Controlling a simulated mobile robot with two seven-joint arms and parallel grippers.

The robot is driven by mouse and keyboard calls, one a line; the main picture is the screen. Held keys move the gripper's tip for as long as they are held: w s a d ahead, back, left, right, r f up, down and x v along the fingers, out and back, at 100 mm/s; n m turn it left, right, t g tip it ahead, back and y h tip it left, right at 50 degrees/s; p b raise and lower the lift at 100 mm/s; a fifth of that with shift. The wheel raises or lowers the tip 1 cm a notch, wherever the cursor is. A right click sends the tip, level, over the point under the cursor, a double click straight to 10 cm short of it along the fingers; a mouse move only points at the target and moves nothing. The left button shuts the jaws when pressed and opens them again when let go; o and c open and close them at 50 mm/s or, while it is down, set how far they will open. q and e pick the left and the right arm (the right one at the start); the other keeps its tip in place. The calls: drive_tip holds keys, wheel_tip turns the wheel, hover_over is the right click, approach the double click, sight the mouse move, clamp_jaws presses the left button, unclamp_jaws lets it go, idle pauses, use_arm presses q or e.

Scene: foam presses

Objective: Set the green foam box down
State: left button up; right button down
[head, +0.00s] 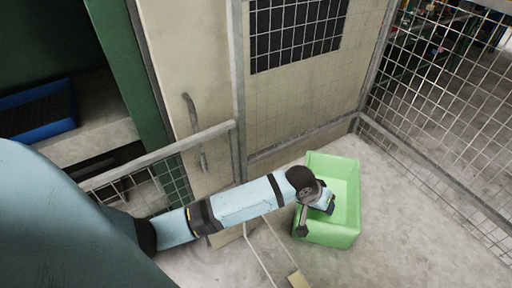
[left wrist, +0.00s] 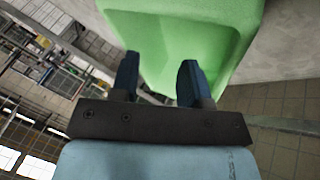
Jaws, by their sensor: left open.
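The green foam box (head: 346,175) is open-topped and looks upright on the grey floor in the head view, though I cannot tell for certain that its base touches. My left gripper (head: 322,200) is at the box's near left side and covers part of its rim. In the left wrist view the green box (left wrist: 180,25) fills the top middle. The two dark blue fingers of the left gripper (left wrist: 159,80) stand apart, with green wall behind and between them. I cannot tell if either finger touches the box. My right gripper is not in view.
A wire mesh fence (head: 440,80) stands behind and right of the box. A beige panel with a handle (head: 192,125) is behind my arm. A low railing (head: 160,153) and a blue tray (head: 38,125) are at the left. Floor (head: 420,245) right of the box is clear.

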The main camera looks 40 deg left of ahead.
use_arm(q)
drive_tip(key=s+a+f+m+t, duration=0.1)
drive_tip(key=s+a+f+t, duration=0.2)
drive_tip(key=s, duration=0.7)
drive_tip(key=s+a+f+m+t+y, duration=0.1)
drive_tip(key=s+a+f+m+t, duration=0.1)
drive_tip(key=s, duration=0.9)
drive_tip(key=a+f+t, duration=0.1)
drive_tip(key=a+f, duration=0.1)
drive_tip(key=a, duration=0.1)
drive_tip(key=shift+s+f+y, duration=0.15)
drive_tip(key=shift+f+y, duration=0.15)
drive_tip(key=shift+f, duration=0.1)
